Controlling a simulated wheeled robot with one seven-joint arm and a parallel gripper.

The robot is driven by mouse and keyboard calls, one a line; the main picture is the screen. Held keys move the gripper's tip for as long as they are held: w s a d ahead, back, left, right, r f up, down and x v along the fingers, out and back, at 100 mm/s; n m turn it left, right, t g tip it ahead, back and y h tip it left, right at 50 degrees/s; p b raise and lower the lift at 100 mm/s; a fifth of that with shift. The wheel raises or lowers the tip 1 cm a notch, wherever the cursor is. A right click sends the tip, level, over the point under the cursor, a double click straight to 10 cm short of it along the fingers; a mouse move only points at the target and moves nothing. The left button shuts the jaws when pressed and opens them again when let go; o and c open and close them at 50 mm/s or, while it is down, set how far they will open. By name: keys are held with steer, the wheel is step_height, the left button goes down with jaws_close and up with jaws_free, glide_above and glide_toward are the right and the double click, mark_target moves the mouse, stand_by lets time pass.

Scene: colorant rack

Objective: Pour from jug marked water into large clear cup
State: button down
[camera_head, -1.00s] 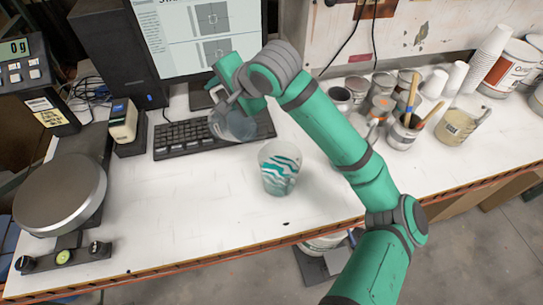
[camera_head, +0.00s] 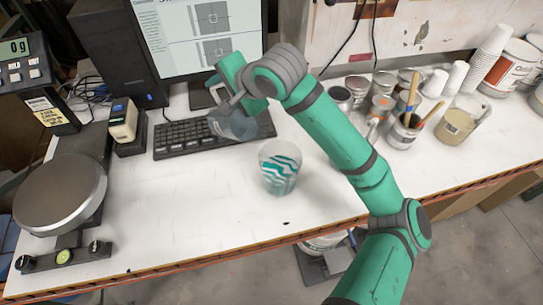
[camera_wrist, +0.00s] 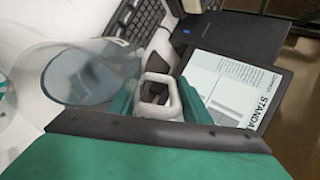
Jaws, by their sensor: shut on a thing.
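My gripper (camera_head: 228,98) is shut on the handle of a clear jug (camera_head: 232,124) and holds it above the keyboard. In the wrist view the jug (camera_wrist: 85,72) is tilted in front of my gripper (camera_wrist: 160,100), with bluish clear contents or walls; I cannot read a mark on it. A large clear cup (camera_head: 280,168) with teal wavy stripes stands upright on the white table, right of and nearer than the jug. The cup's edge (camera_wrist: 8,95) shows at the left of the wrist view. I cannot see any stream between jug and cup.
A keyboard (camera_head: 190,136) and monitor (camera_head: 205,35) are behind the jug. A scale (camera_head: 62,190) stands at left. Paint cans, a brush pot (camera_head: 402,132) and a beige jug (camera_head: 455,126) stand at right. The table front around the cup is clear.

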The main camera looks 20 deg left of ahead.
mark_target(219, 102)
steer(key=shift+s+d+r+t+y+p, duration=0.1)
steer(key=shift+d+r+t+y+p, duration=0.1)
steer(key=shift+r+y+p, duration=0.2)
steer(key=shift+s+d+r+t+y+p, duration=0.1)
steer(key=shift+d+r+y+p, duration=0.15)
steer(key=shift+r, duration=0.2)
stand_by(2.6)
